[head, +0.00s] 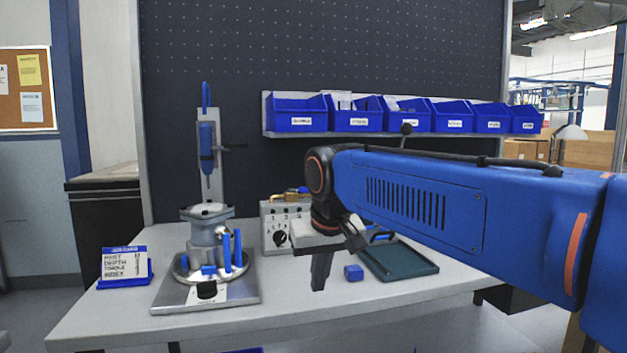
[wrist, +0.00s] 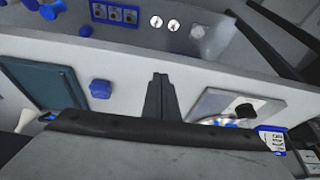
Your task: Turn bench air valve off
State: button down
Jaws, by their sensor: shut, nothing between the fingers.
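My gripper (head: 318,286) is shut and empty, pointing down above the front middle of the bench, left of a small blue block (head: 354,272). In the wrist view its closed fingers (wrist: 158,80) are over the pale bench top, between the blue block (wrist: 100,89) and a metal base plate. The wrist view also shows small blue fittings (wrist: 48,10) and two round white dials (wrist: 164,23) beyond the bench edge, too small to identify. The handle's setting is unclear.
A housing fixture (head: 208,240) stands on a metal plate (head: 180,296) at left, beside a small sign (head: 124,268). A dark tray (head: 400,264) lies at right, partly behind my arm. Blue bins (head: 296,110) line a shelf behind. The front strip of bench is clear.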

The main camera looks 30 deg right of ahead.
jog(key=w+d+r+m+h, duration=0.15)
jog(key=w+d+r, duration=0.25)
jog(key=w+r, duration=0.4)
jog(key=w+d+r+m, duration=0.3)
jog(key=w+d+r, duration=0.1)
jog(key=w+r, duration=0.5)
notch_tip(320, 180, up, 7)
jog(key=m+g, duration=0.2)
jog(key=m, duration=0.2)
send_over(303, 190)
jog(key=d, duration=0.5)
jog(key=shift+h, duration=0.25)
jog(key=f, duration=0.9)
jog(key=shift+s+d, duration=0.1)
jog(key=shift+s, duration=0.15)
jog(key=shift+s+a+f, duration=0.1)
jog(key=shift+s+a, duration=0.3)
jog(key=shift+a, duration=0.15)
